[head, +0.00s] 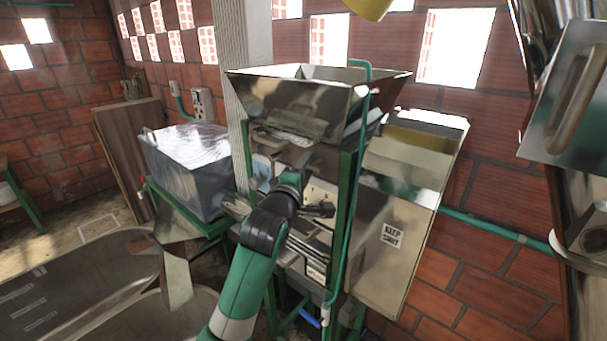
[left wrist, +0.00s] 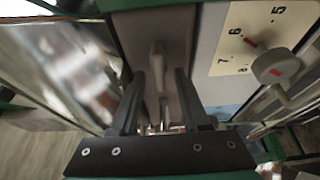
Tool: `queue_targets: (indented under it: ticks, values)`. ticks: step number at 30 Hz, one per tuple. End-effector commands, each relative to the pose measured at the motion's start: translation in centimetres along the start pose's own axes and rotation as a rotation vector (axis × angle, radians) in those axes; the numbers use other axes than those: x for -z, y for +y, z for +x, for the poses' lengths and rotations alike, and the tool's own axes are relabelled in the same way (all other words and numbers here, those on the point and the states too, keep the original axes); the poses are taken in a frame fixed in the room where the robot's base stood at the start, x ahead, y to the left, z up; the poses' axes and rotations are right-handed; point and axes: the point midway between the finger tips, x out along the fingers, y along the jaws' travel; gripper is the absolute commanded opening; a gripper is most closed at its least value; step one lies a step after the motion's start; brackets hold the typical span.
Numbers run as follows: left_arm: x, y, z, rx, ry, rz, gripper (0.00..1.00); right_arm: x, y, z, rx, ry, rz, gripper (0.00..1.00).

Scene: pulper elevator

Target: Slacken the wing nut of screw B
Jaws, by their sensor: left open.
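My left gripper (left wrist: 158,82) is open in the left wrist view, with its two dark fingers apart. A pale, narrow upright piece (left wrist: 157,60) shows between the fingers against a grey panel. It may be a wing nut or a lever; I cannot tell, and no letter B is readable. A round grey knob (left wrist: 275,66) with a red mark sits right of the fingers, beside a cream number plate (left wrist: 236,48) reading 5 to 8. In the head view my left arm reaches the front of the steel pulper (head: 290,105), and its wrist hides part of it.
A grey covered tank (head: 188,165) stands left of the machine. A slanted steel panel marked "KEEP SHUT" (head: 393,235) is at its right. Green frame posts (head: 345,200) stand close to my arm. Steel troughs (head: 85,285) lie at the lower left.

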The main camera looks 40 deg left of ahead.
Motion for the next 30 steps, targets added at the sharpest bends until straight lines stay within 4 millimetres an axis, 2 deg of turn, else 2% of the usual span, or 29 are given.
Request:
queue_targets:
  ticks: [6,8,12,18,23,30]
  values:
    - [-0.1,0.2,-2.7,-0.001,-0.002,-0.001,0.46,0.7,0.0,0.7,0.000,0.000,0.000,0.92]
    - [-0.1,1.0,-3.7,0.003,-0.003,0.000,0.46,2.1,0.0,2.3,0.000,-0.001,0.000,0.92]
    - [-0.1,1.0,-6.3,0.004,-0.003,0.002,0.46,4.4,0.0,4.8,0.000,0.001,0.000,0.92]
    - [-0.2,0.5,-10.0,0.003,-0.003,0.000,0.46,6.1,0.0,6.6,0.000,0.000,0.000,0.92]
    - [-0.2,0.1,-11.3,0.002,-0.003,0.000,0.46,6.5,0.0,7.0,0.000,0.000,0.000,0.92]
    - [-0.1,-0.1,-11.4,0.001,-0.003,0.000,0.46,6.3,0.0,6.9,0.000,0.000,0.000,0.92]
